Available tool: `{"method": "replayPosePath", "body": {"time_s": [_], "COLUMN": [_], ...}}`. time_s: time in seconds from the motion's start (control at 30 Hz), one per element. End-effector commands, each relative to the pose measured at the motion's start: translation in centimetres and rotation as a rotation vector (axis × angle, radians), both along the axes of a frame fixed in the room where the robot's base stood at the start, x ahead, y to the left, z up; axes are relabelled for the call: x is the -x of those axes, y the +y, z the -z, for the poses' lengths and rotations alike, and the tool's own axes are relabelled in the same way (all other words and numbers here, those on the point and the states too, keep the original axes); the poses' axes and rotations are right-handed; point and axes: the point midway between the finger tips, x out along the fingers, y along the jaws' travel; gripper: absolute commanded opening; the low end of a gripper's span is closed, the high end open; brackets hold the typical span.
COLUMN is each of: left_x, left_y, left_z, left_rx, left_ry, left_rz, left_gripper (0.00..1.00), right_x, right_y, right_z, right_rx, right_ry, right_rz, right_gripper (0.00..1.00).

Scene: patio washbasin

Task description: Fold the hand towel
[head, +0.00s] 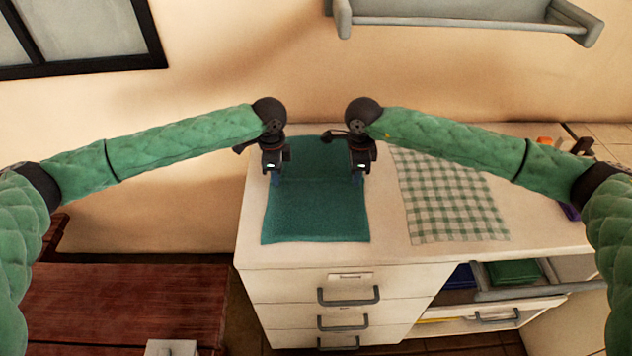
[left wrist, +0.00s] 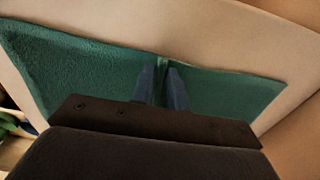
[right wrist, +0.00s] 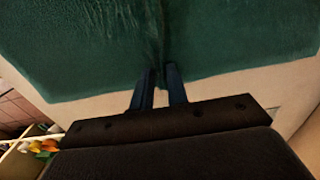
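The teal hand towel (head: 316,215) lies spread flat on the left part of the white counter top. My left gripper (head: 276,180) points down at the towel's left edge, about mid-length. In the left wrist view its fingers (left wrist: 165,70) are close together with a small ridge of towel (left wrist: 80,65) between the tips. My right gripper (head: 357,180) points down at the right edge, level with the left one. In the right wrist view its fingers (right wrist: 161,70) pinch a creased bit of towel (right wrist: 80,45). The towel's far part is partly hidden by my grippers.
A green-and-white checked cloth (head: 447,205) lies flat right of the towel. Small items (head: 545,144) stand at the counter's far right. The white drawer cabinet (head: 300,285) is below. A dark red wooden bench (head: 120,305) is at lower left. A grey shelf (head: 450,20) hangs on the wall.

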Motion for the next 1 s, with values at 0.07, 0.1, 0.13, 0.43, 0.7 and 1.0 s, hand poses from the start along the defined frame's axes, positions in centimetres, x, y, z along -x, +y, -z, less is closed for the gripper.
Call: {"method": "replayPosePath", "body": {"time_s": [0.07,0.1,0.13,0.43,0.7,1.0], "left_x": [0.0,0.0,0.0,0.0,0.0,0.0], "left_y": [0.0,0.0,0.0,0.0,0.0,0.0], "left_z": [0.1,0.1,0.2,0.2,0.0,-1.7], "left_rx": [-0.001,-0.001,-0.001,-0.001,-0.001,-0.001], "left_ry": [0.001,0.001,0.001,0.002,0.002,0.001], "left_rz": [0.0,0.0,0.0,0.0,0.0,0.0], "left_gripper": [0.06,0.03,0.0,0.0,0.0,0.0], "right_x": [0.0,0.0,0.0,0.1,0.1,0.0], "right_y": [0.0,0.0,0.0,-0.1,-0.1,-0.1], "right_z": [0.2,0.2,0.2,0.2,0.0,-1.6], "right_rx": [0.001,0.001,0.001,0.001,0.001,0.001], "right_ry": [0.002,0.002,0.002,0.002,0.002,0.001], "right_rz": [0.0,0.0,0.0,0.0,0.0,0.0], "right_gripper": [0.06,0.03,0.0,0.0,0.0,0.0]}}
